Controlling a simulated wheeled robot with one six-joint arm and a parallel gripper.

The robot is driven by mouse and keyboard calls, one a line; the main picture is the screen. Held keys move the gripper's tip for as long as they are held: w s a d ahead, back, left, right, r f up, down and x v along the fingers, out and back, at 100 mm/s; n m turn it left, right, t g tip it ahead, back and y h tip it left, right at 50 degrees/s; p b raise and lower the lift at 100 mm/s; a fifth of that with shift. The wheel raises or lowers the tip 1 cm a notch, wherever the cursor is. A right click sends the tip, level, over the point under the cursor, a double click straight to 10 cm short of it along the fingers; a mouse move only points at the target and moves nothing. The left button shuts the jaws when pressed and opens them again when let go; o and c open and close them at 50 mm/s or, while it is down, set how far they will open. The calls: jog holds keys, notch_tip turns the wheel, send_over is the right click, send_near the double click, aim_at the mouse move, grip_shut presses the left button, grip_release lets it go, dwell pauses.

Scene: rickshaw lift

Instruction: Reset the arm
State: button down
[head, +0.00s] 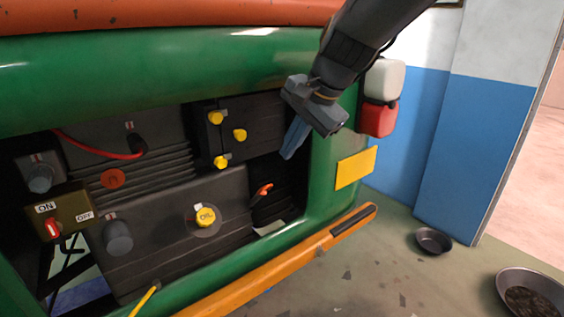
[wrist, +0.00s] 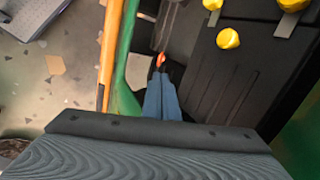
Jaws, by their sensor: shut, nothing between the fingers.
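My arm reaches down from the top of the head view, in front of the green rickshaw body (head: 180,73). My gripper (head: 288,155) has blue fingers pressed together and empty. It hangs at the right end of the open engine bay, just right of the black block with yellow caps (head: 239,134). In the wrist view the closed fingers (wrist: 161,84) point toward a small orange-red lever (wrist: 160,61). That lever (head: 263,190) sits below the gripper in the head view, apart from it.
The bay also holds a yellow oil cap (head: 205,216) and an ON/OFF switch box (head: 62,213). An orange bar (head: 270,270) runs along the bottom. A red-and-white container (head: 380,100) is at right. Metal bowls (head: 433,240) lie on the floor by the blue wall.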

jog(key=s+d+f+n+g+h, duration=0.1)
jog(key=s+d+f+n+h, duration=0.1)
jog(key=s+d+f+n, duration=0.2)
jog(key=s+d+f+n+g+h, duration=0.2)
jog(key=s+d+f+n, duration=0.3)
jog(key=s+d+f, duration=0.5)
notch_tip(320, 180, down, 6)
jog(key=shift+s+r, duration=0.1)
jog(key=shift+s, duration=0.95)
